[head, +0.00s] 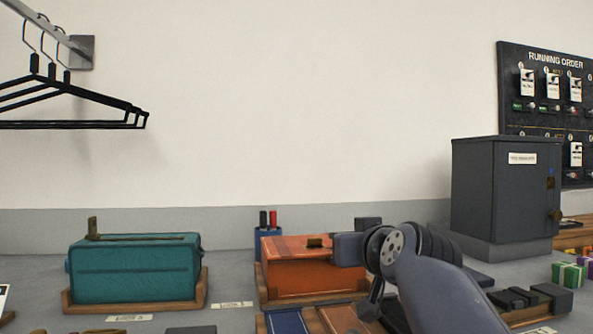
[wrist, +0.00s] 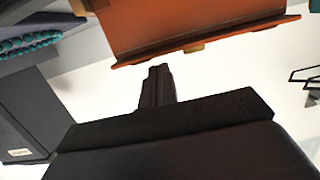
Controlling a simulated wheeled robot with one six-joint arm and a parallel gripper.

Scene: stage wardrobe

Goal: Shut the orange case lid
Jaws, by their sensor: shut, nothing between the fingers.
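The lid's exact angle is hard to judge. My gripper (wrist: 157,70) is shut and empty, its fingertips close to the lid's rim in the picture. I cannot tell whether they touch.
A teal case (head: 136,270) stands to the left in a wooden tray. A blue pen cup (head: 268,243) is behind the orange case. A grey cabinet (head: 500,190) stands at the right. Black hangers (head: 70,95) hang at upper left. Flat trays lie in front of the orange case.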

